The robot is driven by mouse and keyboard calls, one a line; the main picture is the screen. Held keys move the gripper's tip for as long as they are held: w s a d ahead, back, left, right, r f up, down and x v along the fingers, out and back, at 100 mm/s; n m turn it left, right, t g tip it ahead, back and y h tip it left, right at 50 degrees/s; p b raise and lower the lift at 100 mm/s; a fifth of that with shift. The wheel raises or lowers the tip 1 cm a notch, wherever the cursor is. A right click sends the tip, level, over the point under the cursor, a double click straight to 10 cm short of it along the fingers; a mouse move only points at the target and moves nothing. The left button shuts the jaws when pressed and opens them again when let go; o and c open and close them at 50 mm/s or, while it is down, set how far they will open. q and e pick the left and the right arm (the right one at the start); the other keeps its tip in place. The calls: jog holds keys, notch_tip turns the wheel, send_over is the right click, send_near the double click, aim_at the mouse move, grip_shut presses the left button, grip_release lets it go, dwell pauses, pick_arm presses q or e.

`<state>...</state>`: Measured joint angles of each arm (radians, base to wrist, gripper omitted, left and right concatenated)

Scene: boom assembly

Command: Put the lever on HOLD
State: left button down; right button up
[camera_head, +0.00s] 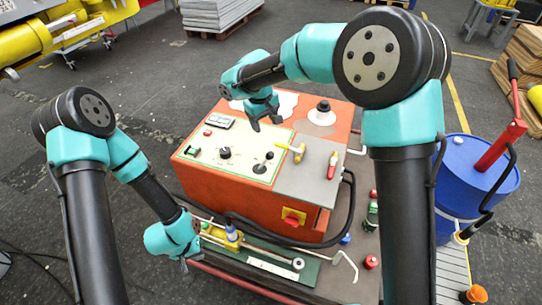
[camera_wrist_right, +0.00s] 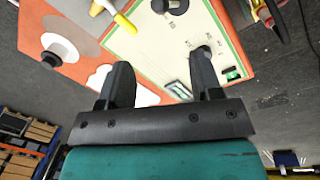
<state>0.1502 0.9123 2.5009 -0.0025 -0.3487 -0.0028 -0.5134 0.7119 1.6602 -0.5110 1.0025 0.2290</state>
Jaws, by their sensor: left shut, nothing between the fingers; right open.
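The orange control box (camera_head: 250,212) has a cream panel (camera_head: 240,139) on its top. A small black ball-topped lever (camera_head: 269,156) stands at the panel's front right, beside a grey disc. I cannot read the panel's markings, so its setting is unclear. My right gripper (camera_head: 268,124) is open and empty above the panel's back edge, apart from the lever. In the right wrist view, its fingers (camera_wrist_right: 163,82) point over the panel, and a dark round control shows at the top edge. My left gripper (camera_head: 185,265) is shut and empty, low in front of the box.
A black knob (camera_head: 225,152) and a green switch (camera_head: 193,152) share the panel. A yellow-handled valve (camera_head: 297,151), a red-handled tool (camera_head: 332,165) and a black mushroom button (camera_head: 323,106) are to the right. A blue barrel (camera_head: 470,175) stands further right.

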aim_at(270, 156)
jog(key=shift+f, duration=0.15)
jog(key=f, duration=0.5)
jog(key=d+f, duration=0.1)
jog(key=f, duration=0.5)
jog(key=w+f, duration=0.1)
jog(key=f, duration=0.5)
jog(key=shift+w+d+f, duration=0.1)
jog(key=shift+d, duration=0.25)
grip_shut()
